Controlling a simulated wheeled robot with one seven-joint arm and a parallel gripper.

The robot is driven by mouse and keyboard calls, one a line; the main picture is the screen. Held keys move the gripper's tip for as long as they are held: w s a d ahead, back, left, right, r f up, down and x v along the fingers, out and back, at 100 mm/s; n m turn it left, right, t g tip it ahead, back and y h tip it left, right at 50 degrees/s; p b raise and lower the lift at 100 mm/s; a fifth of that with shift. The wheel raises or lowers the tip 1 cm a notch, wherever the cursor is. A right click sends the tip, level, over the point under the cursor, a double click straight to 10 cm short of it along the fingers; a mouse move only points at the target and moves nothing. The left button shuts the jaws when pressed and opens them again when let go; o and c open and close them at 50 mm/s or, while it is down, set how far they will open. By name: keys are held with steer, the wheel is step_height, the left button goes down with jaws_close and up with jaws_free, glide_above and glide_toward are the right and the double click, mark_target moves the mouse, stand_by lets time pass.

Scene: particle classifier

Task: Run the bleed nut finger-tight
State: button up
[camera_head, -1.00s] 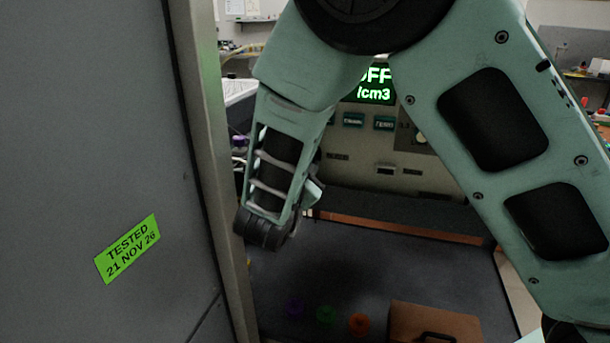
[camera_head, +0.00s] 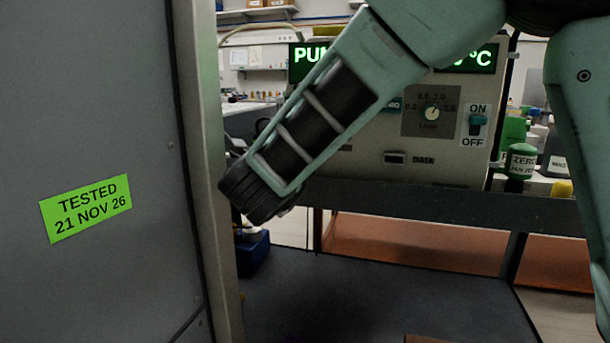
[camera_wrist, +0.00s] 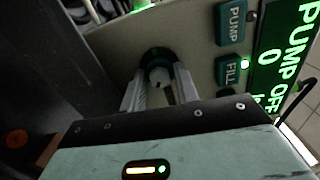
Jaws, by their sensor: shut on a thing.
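In the wrist view, the bleed nut, a small pale knob (camera_wrist: 160,76), sits in front of a dark round fitting (camera_wrist: 157,57) on the instrument's beige front panel (camera_wrist: 118,48). My gripper (camera_wrist: 160,84) has one finger on each side of the nut and is shut on it. How far the nut is threaded on does not show. In the head view the fingers and nut are hidden behind my wrist and the grey cabinet edge.
The instrument has PUMP and FILL buttons (camera_wrist: 231,70) and a green display (camera_wrist: 285,60) beside the nut. The head view shows its dial (camera_head: 431,113) and ON/OFF switch (camera_head: 476,125). A grey cabinet (camera_head: 90,120) blocks the left. The dark bench mat (camera_head: 380,300) is largely clear.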

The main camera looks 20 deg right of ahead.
steer(key=m+b, duration=0.5)
steer(key=b, duration=0.3)
steer(key=m+b, duration=0.5)
steer(key=b, duration=0.4)
steer(key=shift+a+f+m, duration=0.2)
steer(key=shift+m, duration=0.2)
steer(key=shift+r, duration=0.1)
steer(key=o, duration=1)
steer(key=shift+r, duration=0.1)
steer(key=p+v, duration=0.4)
steer(key=v, duration=1.3)
steer(key=shift+s+p, duration=0.25)
steer(key=shift+p, duration=0.1)
